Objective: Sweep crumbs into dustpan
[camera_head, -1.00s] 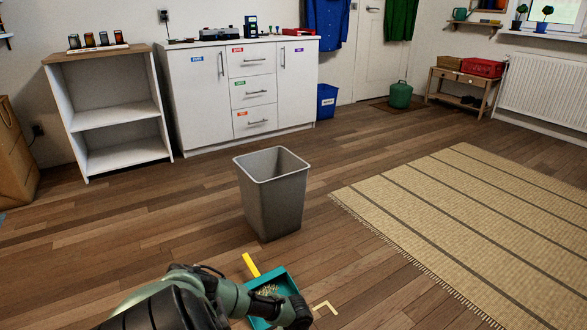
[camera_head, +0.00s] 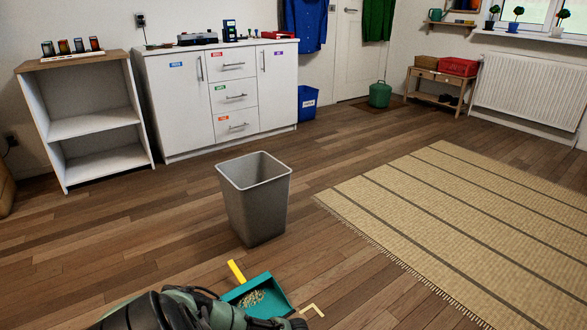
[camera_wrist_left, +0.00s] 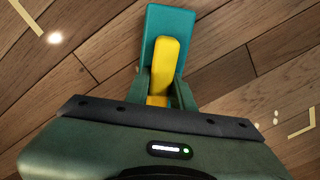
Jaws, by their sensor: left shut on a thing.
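The teal dustpan (camera_head: 263,281) with a yellow handle (camera_head: 236,271) lies on the floor at the bottom centre of the head view. Pale crumbs (camera_head: 250,299) lie in it. My left arm passes in front of its lower edge and hides part of it. In the left wrist view my left gripper (camera_wrist_left: 162,88) is shut on the yellow handle (camera_wrist_left: 168,60) of a teal tool, which looks like the hand brush (camera_wrist_left: 170,20). The brush cannot be made out in the head view. My right gripper is not in view.
A grey bin (camera_head: 255,200) stands open just behind the dustpan. A cream corner mark (camera_head: 313,310) lies on the floor to its right. A striped rug (camera_head: 450,220) covers the right side. White cabinets (camera_head: 180,110) and a shelf unit (camera_head: 95,125) stand at the back.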

